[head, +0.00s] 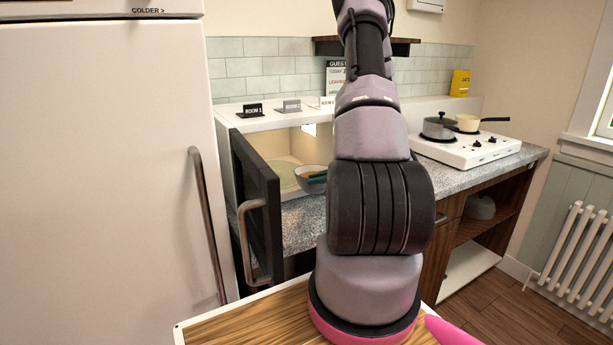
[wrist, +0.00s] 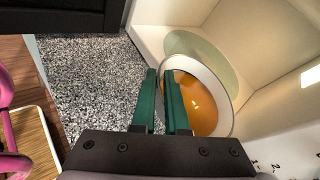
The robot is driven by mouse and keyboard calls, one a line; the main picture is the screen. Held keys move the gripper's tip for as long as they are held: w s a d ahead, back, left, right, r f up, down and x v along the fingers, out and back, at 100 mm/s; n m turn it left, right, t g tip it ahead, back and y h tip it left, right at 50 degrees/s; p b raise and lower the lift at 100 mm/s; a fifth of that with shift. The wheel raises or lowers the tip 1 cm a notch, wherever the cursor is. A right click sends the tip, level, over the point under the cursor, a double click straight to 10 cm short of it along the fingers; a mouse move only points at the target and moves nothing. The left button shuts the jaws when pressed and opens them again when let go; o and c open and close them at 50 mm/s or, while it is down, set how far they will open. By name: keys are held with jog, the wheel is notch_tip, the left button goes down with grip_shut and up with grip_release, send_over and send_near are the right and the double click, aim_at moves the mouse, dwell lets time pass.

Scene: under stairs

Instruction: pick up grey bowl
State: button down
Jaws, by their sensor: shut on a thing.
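The grey bowl (head: 308,187) is at the front of the open microwave's cavity in the head view, with orange contents inside. In the wrist view the bowl (wrist: 213,74) lies to the right of centre, its near-left rim at the fingers. My gripper (wrist: 163,74) has two green fingers, shut on that rim with the wall between them. In the head view the green fingertips (head: 318,178) show at the bowl's right side. My arm hides part of the cavity's right side. I cannot tell whether the bowl is lifted.
The microwave door (head: 258,195) stands open on the left, beside the fridge (head: 100,150). A pale green turntable (wrist: 222,50) lies behind the bowl. Speckled counter (wrist: 90,85) is clear in front. A stove (head: 465,148) with pots stands right.

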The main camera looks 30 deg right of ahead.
jog(key=s+d, duration=0.4)
jog(key=s, duration=0.7)
jog(key=shift+d, duration=0.25)
jog(key=shift+s+d, duration=0.1)
jog(key=shift+s, duration=0.05)
dwell(1.9)
